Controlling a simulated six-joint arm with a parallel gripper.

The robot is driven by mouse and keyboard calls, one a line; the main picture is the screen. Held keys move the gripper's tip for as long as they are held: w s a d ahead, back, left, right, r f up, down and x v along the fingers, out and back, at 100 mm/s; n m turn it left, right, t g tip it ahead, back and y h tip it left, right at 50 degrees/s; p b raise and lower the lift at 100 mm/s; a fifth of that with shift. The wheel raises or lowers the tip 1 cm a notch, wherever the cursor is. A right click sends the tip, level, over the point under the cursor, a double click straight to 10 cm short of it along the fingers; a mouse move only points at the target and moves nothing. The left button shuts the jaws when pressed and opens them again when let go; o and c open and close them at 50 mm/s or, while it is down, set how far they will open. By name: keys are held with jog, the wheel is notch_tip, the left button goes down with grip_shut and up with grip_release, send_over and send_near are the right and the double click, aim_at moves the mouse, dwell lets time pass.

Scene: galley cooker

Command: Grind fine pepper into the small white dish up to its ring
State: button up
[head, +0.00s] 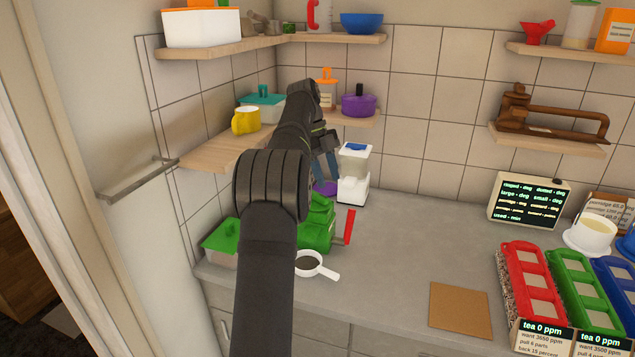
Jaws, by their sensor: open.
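A small white dish with a side handle (314,266) sits on the counter at the lower middle, with a dark inside; I cannot make out a ring. Right behind it stands a green machine (316,228), partly hidden by my arm, with a red upright piece (349,227) at its right. I cannot tell for sure if this is the pepper grinder.
A green lidded box (221,243) and a purple item (325,188) are near my arm. Shelves hold a yellow mug (246,120) and purple pot (359,105). A brown mat (460,310), lit display (529,202) and red rack (531,285) stand right. The middle counter is clear.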

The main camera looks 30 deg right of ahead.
jog(key=s+d+r, duration=0.4)
jog(key=s+r, duration=0.1)
jog(key=s, duration=0.2)
jog(key=shift+s, duration=0.3)
jog(key=shift+w+a, duration=0.1)
dwell(0.9)
send_over(318, 194)
notch_tip(318, 194, down, 7)
jog(key=shift+r, duration=0.1)
jog(key=f, duration=0.3)
jog(key=shift+w+a+f, duration=0.1)
jog(key=shift+w, duration=0.15)
jog(key=shift+f, duration=0.55)
jog(key=shift+r, duration=0.1)
